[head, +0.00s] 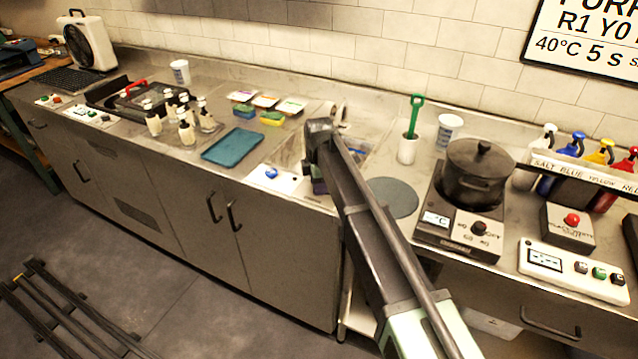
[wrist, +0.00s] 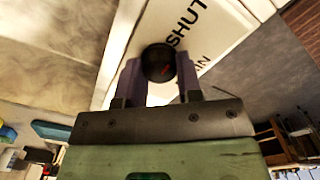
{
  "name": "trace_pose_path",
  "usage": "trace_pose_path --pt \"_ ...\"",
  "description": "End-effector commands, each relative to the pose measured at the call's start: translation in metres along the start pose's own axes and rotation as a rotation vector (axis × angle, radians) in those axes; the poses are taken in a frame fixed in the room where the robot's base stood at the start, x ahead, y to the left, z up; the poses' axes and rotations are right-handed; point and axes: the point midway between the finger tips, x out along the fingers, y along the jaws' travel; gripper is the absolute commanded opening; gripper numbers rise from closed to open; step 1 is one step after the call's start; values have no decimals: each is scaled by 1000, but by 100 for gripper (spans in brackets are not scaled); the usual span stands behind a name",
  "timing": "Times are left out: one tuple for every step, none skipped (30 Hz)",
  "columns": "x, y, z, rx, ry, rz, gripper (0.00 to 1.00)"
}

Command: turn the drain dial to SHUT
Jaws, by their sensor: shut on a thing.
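The drain dial (wrist: 158,61) is a round black knob with a small red mark on its face. It shows in the wrist view on a white label plate (wrist: 222,22). The word SHUT is printed beside it, with a partly hidden word ending in AIN below. My gripper (wrist: 159,78) has its two purple-grey fingers on either side of the knob, closed on it. In the head view my gripper (head: 318,186) reaches down at the right end of the white plate (head: 285,181) on the counter's front edge; the dial is hidden there.
A blue knob (head: 271,173) sits on the same plate, left of my gripper. The sink (head: 357,158) lies behind my arm. A teal tray (head: 232,146) is to the left, and a grey round mat (head: 393,197) and a hotplate with a black pot (head: 480,172) are to the right.

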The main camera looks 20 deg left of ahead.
Motion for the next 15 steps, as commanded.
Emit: trace_pose_path --pt "0 0 0 -17 0 -1 9" --pt "0 0 0 -29 0 -1 9" --pt "0 0 0 -40 0 -1 9" --pt "0 0 0 -49 0 -1 9" --pt "0 0 0 -57 0 -1 9" --pt "0 0 0 -64 0 -1 9" --pt "0 0 0 -68 0 -1 9" --pt "0 0 0 -72 0 -1 9" --pt "0 0 0 -77 0 -1 9" --pt "0 0 0 -79 0 -1 9" --pt "0 0 0 -81 0 -1 9" --pt "0 0 0 -82 0 -1 9" --pt "0 0 0 -83 0 -1 9" --pt "0 0 0 -83 0 -1 9" --pt "0 0 0 -83 0 -1 9"
